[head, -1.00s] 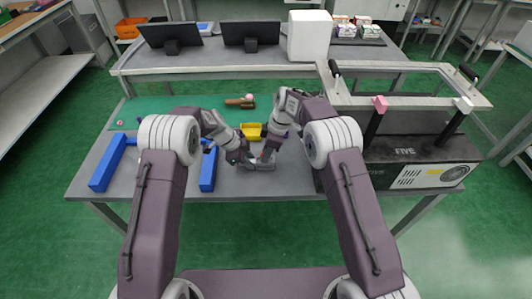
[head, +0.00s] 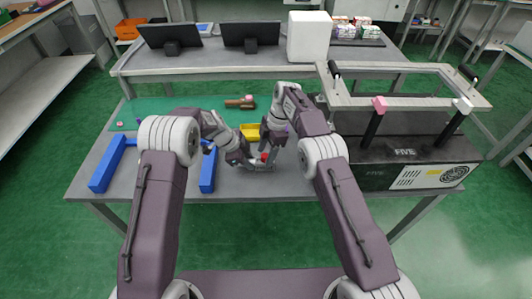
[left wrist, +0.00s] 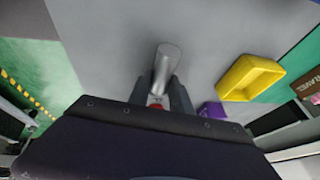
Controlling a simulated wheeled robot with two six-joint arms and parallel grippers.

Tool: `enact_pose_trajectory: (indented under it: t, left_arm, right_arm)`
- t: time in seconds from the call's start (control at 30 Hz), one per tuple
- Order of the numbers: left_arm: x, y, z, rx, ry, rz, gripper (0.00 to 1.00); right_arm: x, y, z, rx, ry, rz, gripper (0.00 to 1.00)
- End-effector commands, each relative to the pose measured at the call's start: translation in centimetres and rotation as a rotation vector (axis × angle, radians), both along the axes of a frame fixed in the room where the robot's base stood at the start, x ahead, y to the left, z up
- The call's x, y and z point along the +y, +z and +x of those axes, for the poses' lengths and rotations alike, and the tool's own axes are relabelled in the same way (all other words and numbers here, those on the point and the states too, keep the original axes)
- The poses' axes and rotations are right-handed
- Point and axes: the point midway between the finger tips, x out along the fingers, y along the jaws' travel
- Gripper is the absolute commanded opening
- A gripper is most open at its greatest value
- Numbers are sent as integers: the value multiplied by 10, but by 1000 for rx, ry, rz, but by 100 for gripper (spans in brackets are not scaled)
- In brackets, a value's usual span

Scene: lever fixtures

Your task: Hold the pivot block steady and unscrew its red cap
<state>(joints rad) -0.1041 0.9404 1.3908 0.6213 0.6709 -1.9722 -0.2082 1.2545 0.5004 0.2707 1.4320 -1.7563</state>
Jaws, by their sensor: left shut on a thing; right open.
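The grey pivot block (head: 262,167) is near the front middle of the table, with its small red cap (head: 264,157) on top. My left gripper (head: 250,163) is shut on the block from the left. In the left wrist view the block (left wrist: 167,62) shows as a grey rounded bar between the fingers, and a bit of red cap (left wrist: 156,102) shows at its near end. My right gripper (head: 269,150) is open just above and beside the cap; I cannot tell whether it touches it.
A yellow tray (head: 250,131) lies just behind the grippers; a purple piece (left wrist: 212,109) is beside it. Blue bars (head: 107,165) stand at the left. A large black fixture (head: 405,160) stands at the right.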

Motion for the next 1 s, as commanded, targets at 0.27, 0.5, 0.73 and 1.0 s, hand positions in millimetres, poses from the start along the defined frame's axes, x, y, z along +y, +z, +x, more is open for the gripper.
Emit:
enact_pose_trajectory:
  t: [0.27, 0.5, 0.73, 1.0]
  left_arm:
    - [0, 0, 0, 0, 0, 0, 0]
    - [0, 0, 0, 0, 0, 0, 0]
    - [0, 0, 0, 0, 0, 0, 0]
    - [0, 0, 0, 0, 0, 0, 0]
  right_arm:
    - [0, 17, 1, -2, 0, 1, 58]
    - [0, 30, 0, -2, -1, 0, 58]
    - [0, 30, 0, -1, -1, 0, 58]
    - [-1, 32, -2, 0, -187, -1, 58]
